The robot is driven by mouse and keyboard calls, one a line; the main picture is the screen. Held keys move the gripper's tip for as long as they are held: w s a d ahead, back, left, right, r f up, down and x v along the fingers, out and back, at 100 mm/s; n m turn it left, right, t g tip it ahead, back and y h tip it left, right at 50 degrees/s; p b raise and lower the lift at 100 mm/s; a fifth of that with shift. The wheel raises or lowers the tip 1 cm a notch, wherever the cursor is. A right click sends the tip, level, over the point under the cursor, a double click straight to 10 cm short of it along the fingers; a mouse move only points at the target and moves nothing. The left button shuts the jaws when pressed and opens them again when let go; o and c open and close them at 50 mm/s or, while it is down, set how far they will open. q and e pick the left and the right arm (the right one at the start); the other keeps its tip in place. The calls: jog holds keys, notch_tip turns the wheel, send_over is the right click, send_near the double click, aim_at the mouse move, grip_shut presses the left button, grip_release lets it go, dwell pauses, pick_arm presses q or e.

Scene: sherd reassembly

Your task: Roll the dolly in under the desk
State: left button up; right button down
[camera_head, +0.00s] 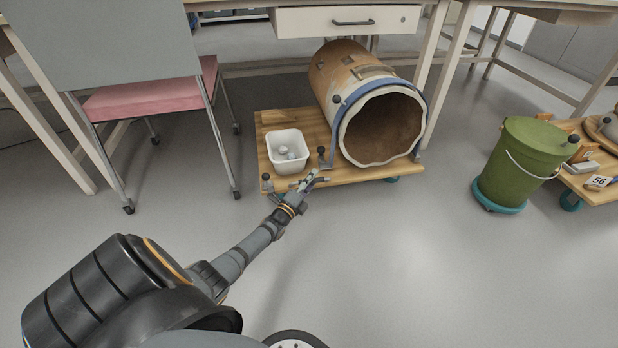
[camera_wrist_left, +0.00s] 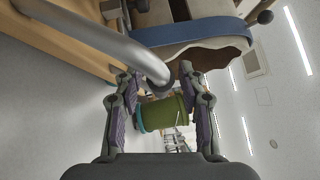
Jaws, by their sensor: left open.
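The wooden dolly (camera_head: 275,122) stands on teal casters in front of the desk (camera_head: 290,24). A large broken clay vessel (camera_head: 352,70) with a blue strap lies on it, open end facing me. The vessel's far end shows just below the desk drawer; how far it reaches under is unclear. A white tub (camera_head: 288,163) stands on the dolly's left part. My left gripper (camera_head: 313,181) is open at the dolly's front edge, near a dark-knobbed post. In the left wrist view, a grey bar (camera_wrist_left: 105,40) runs to just before the open fingers (camera_wrist_left: 162,108). My right gripper is out of view.
A pink-seated chair (camera_head: 150,98) stands left of the dolly. A green lidded bucket (camera_head: 522,160) on a teal base stands at right, beside another loaded wooden board (camera_head: 600,196). Desk legs (camera_head: 432,75) stand close right of the vessel. The front floor is mostly clear.

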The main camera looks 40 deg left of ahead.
pick_arm(q)
jog(key=s+f, duration=0.1)
jog(key=s, duration=1)
jog(key=shift+s+d+f, duration=0.35)
jog(key=shift+s+d, duration=0.05)
jog(key=shift+r, duration=0.1)
